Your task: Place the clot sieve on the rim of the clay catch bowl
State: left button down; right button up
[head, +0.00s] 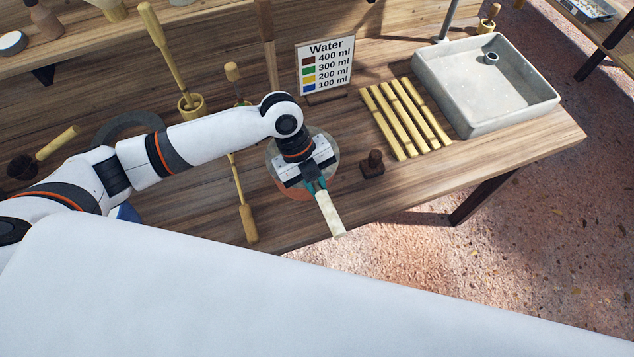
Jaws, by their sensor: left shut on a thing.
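My left gripper (318,186) is shut on the pale, flat handle of the clot sieve (331,216). The handle points toward the table's front edge. A round greyish disc, which looks like the sieve's mesh, shows around and under my gripper. The reddish-brown clay catch bowl (289,190) shows below the disc at its lower left. My gripper and wrist hide the middle of both. The disc overlaps the bowl from above, but I cannot tell whether it touches the rim. My right gripper is not in view.
A small dark brown stamp-like block (372,164) stands close right of the bowl. Several bamboo sticks (404,118) and a grey stone basin (487,85) are farther right. A water chart (325,66) stands behind. A wooden-handled tool (248,222) lies to the left.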

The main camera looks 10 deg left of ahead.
pick_arm(q)
jog(key=c, duration=1.8)
grip_release()
jog(key=shift+f, duration=0.1)
jog(key=shift+c, duration=0.2)
jog(key=o, duration=0.4)
jog(key=shift+o, duration=0.2)
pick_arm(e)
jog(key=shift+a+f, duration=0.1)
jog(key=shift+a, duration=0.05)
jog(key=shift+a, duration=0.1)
